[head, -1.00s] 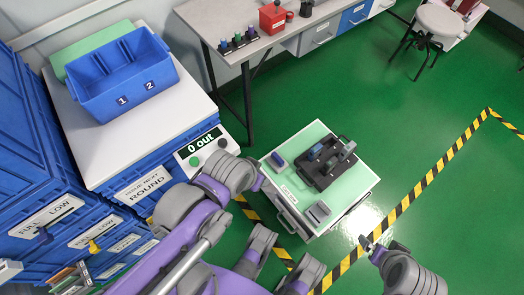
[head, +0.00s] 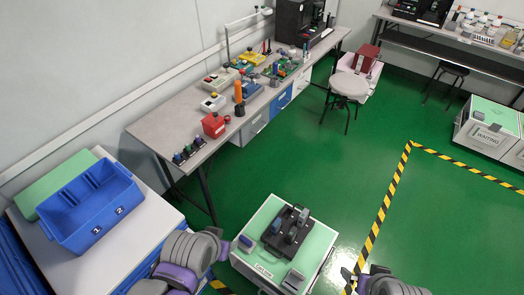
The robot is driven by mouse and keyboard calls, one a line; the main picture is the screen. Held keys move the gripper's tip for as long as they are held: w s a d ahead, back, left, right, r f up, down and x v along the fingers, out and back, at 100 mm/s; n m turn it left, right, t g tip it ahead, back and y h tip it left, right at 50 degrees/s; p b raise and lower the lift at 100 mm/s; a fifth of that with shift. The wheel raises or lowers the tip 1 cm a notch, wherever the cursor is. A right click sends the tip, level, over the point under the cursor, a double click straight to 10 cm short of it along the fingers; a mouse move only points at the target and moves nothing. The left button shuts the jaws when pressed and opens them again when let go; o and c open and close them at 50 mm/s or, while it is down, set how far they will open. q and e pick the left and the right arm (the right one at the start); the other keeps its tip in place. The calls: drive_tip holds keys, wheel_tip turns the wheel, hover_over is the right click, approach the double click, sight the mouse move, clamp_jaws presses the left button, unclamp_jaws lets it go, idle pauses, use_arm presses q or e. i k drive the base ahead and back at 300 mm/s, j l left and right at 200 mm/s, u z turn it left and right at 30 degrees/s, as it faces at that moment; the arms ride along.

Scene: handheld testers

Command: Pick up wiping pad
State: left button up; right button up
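A small cabinet with a pale green top (head: 262,218) stands at the lower centre. On its left edge lies a small blue-purple block (head: 246,242), and near its front right corner lies a grey block (head: 293,280). I cannot tell which block is the wiping pad. A black tray (head: 274,243) with dark handheld devices sits on the same top. My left gripper (head: 222,250) is just left of the cabinet, near the blue-purple block; its fingers are hard to make out. My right gripper (head: 347,279) is right of the cabinet, apart from it, its opening too small to judge.
A blue bin (head: 90,205) stands on a white-topped unit at the left. A long workbench (head: 160,130) with several tools runs along the wall. A stool (head: 349,85) stands beyond. Green floor marked with yellow-black tape (head: 385,205) is open at the right.

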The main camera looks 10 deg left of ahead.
sight(247, 244)
drive_tip(key=u, duration=0.8)
drive_tip(key=l+z, duration=0.3)
drive_tip(key=l, duration=0.3)
drive_tip(key=l+z, duration=0.3)
drive_tip(key=l, duration=0.35)
drive_tip(key=k, duration=0.05)
